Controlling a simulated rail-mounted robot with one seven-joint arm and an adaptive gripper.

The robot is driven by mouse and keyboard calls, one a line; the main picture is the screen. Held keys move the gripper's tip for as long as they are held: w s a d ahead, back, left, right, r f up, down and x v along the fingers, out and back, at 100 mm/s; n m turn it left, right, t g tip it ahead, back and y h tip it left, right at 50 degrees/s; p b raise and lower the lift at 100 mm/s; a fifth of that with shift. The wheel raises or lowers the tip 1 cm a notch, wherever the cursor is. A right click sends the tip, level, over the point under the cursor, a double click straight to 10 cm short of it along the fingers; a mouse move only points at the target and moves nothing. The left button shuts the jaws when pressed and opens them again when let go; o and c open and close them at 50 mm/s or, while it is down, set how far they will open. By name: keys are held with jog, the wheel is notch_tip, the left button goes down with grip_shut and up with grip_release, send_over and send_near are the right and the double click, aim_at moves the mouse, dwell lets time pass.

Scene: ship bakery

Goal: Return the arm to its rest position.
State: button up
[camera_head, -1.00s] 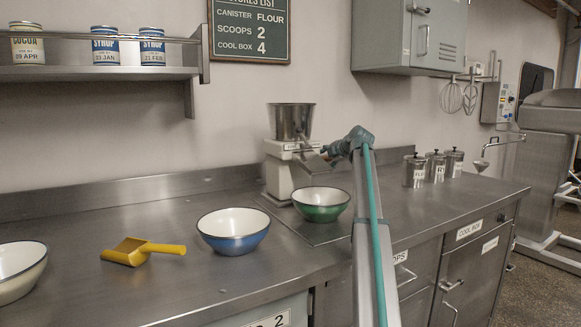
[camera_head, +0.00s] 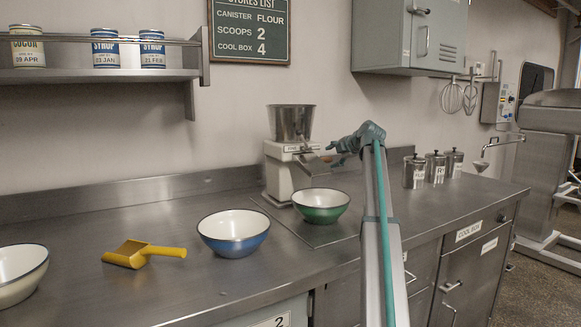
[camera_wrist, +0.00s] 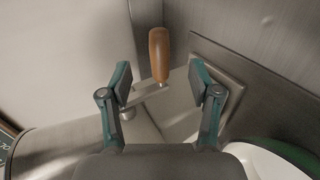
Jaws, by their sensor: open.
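My gripper (camera_head: 334,153) is beside the white mill (camera_head: 280,172) with the steel hopper, to the right of its chute. In the wrist view my gripper (camera_wrist: 161,83) is open, its two dark pads apart. A wooden crank handle (camera_wrist: 159,54) shows beyond and between the pads, and nothing is held. The green bowl (camera_head: 321,207) stands under the chute on a flat plate. Its rim also shows at the lower right of the wrist view (camera_wrist: 290,153). My forearm covers part of the counter front.
A blue bowl (camera_head: 233,238), a yellow scoop (camera_head: 143,252) and another bowl (camera_head: 18,277) stand on the steel counter (camera_head: 90,216) to the left. Labelled canisters (camera_head: 436,168) stand to the right. A shelf (camera_head: 100,72) and a grey cabinet (camera_head: 408,38) hang on the wall.

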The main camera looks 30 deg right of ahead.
jog(key=shift+v, duration=1.25)
